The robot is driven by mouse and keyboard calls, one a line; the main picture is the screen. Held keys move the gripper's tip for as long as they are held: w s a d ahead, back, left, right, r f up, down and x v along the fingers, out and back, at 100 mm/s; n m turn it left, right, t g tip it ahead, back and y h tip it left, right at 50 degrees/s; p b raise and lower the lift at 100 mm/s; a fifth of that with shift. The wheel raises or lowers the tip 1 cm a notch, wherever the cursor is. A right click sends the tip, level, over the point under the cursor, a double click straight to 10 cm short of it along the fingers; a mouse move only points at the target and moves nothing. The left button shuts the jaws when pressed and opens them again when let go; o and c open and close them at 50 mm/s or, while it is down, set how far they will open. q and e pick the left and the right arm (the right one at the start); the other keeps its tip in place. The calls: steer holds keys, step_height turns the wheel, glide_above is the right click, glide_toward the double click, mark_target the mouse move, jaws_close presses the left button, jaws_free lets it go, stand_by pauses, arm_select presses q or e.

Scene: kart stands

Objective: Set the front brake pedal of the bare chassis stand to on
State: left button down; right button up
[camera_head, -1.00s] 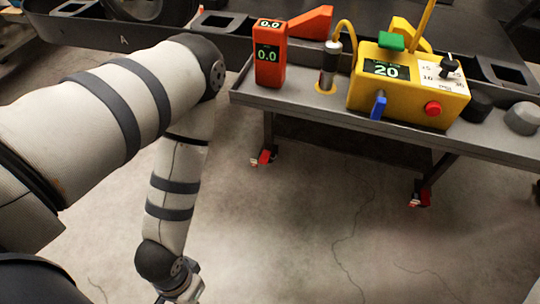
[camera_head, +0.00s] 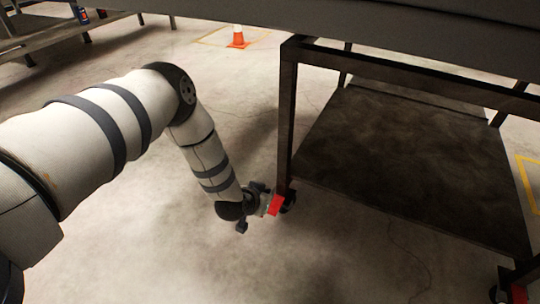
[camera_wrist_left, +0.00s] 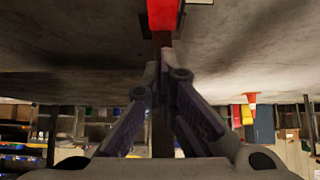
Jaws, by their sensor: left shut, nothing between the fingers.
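A dark stand stands at the right, with a metal leg (camera_head: 287,110) and a low dark shelf (camera_head: 400,160); its top is mostly cut off above. At the foot of this leg is a caster with a red brake pedal (camera_head: 276,205). My left gripper (camera_head: 268,202) is low by the floor, shut and empty, right beside this pedal. In the left wrist view, a red part (camera_wrist_left: 162,13) lies just beyond the closed fingertips (camera_wrist_left: 164,58). I cannot tell whether they touch it, or the pedal's setting. My right gripper is not in view.
Another red pedal (camera_head: 518,294) shows at the lower right corner. An orange cone (camera_head: 238,37) stands on the floor behind. A workbench (camera_head: 55,35) is at the far left. The floor in front of the stand is clear.

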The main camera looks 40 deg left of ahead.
arm_select(q)
steer(key=b, duration=0.3)
glide_above(272, 211)
step_height(272, 211, down, 5)
steer(key=shift+w+f, duration=0.1)
steer(key=shift+f+b, duration=0.75)
steer(key=shift+f, duration=0.6)
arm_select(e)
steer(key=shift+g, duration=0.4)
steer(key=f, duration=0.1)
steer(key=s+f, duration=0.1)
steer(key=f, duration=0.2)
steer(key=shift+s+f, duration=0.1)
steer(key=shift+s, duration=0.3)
